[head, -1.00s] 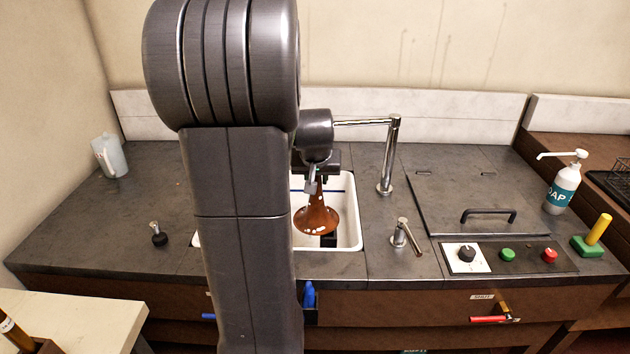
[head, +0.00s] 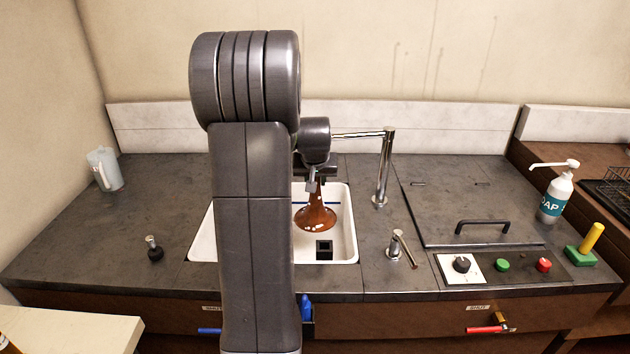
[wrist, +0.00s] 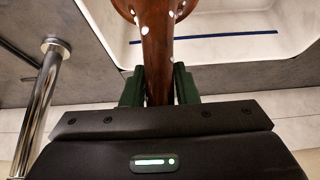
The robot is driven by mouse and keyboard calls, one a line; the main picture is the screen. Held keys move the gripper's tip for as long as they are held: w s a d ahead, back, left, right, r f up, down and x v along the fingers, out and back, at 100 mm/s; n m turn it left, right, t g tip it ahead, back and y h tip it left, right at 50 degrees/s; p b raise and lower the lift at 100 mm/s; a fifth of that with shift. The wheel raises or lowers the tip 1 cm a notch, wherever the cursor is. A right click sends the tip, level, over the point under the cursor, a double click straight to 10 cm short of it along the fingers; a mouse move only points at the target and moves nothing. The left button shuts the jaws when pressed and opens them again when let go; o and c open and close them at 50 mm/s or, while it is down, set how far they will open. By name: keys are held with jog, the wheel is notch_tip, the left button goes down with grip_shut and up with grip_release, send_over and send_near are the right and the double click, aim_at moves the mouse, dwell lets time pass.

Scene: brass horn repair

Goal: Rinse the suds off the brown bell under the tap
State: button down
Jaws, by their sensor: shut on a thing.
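The brown bell (head: 316,217) hangs flared end down over the white sink (head: 345,253) in the head view. White suds spots show on its flare, and also on the bell in the wrist view (wrist: 155,50). My gripper (wrist: 159,85) is shut on the bell's narrow stem, with a green finger on each side. In the head view my arm hides part of the gripper and the sink's left part. The chrome tap (head: 384,165) stands right of the sink, its spout reaching left behind my wrist. No water stream is visible. A chrome lever (head: 402,247) stands on the counter at the sink's right.
A dark square block or drain (head: 324,250) is on the sink floor. A lidded panel with a black handle (head: 483,224), control knobs (head: 502,265), a soap bottle (head: 556,196) and a yellow-handled green brush (head: 586,248) are to the right. A clear jug (head: 104,169) stands at left; the left counter is mostly bare.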

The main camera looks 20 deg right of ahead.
aim_at(312, 196)
jog(key=shift+d, duration=0.2)
dwell(0.5)
jog(key=shift+s+d, duration=0.2)
jog(key=shift+d, duration=0.2)
jog(key=shift+a, duration=0.15)
jog(key=shift+w+a, duration=0.25)
jog(key=shift+a, duration=0.2)
jog(key=shift+s, duration=0.1)
jog(key=s+a+b, duration=0.1)
jog(key=s, duration=0.1)
jog(key=s+a+b, duration=0.1)
jog(key=s, duration=0.2)
jog(key=s+a, duration=0.1)
jog(key=s, duration=0.1)
jog(key=shift+s+b, duration=0.15)
jog(key=shift+b, duration=0.25)
dwell(1.2)
